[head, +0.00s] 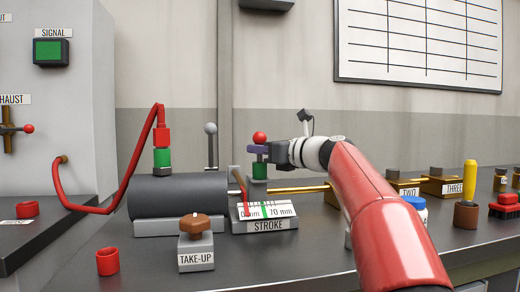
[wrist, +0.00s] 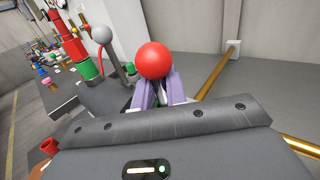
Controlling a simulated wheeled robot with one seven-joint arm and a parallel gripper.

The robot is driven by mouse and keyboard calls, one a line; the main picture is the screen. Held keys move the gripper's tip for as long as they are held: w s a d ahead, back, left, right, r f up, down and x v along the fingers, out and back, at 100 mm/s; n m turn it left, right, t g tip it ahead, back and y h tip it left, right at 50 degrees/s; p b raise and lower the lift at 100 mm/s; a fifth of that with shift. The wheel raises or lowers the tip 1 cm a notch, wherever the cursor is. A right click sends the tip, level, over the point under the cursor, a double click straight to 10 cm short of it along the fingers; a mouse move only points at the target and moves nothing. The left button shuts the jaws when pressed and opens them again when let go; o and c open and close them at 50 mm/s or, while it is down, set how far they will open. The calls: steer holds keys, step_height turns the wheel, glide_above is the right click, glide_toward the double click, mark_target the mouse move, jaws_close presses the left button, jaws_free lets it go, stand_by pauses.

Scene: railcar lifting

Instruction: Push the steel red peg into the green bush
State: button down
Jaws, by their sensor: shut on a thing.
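The steel peg's red ball head (head: 260,137) sticks up above the purple fingers of my gripper (head: 258,149). My gripper is shut on the peg just below the ball. The green bush (head: 259,170) is directly under the fingers, on a grey block by the rod. The peg's shank is hidden by the fingers, so I cannot tell how deep it sits in the bush. In the wrist view the red ball (wrist: 154,61) covers the tips of my gripper (wrist: 155,85), and the bush is mostly hidden.
A dark cylinder (head: 175,196) with a red hose (head: 127,190) lies to the left. A grey-knobbed lever (head: 211,130) stands behind. The STROKE gauge (head: 268,225) and the TAKE-UP knob (head: 196,226) are in front. A brass rod (head: 300,189) runs right.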

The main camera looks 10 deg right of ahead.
steer(key=shift+f+b, duration=0.85)
steer(key=shift+f, duration=0.35)
steer(key=c, duration=1.3)
jaws_free()
steer(key=shift+c, duration=0.2)
steer(key=v, duration=0.7)
steer(key=shift+s+d+b, duration=0.25)
steer(key=shift+s+b, duration=0.05)
steer(key=shift+b, duration=0.1)
steer(key=shift+s+f, duration=0.1)
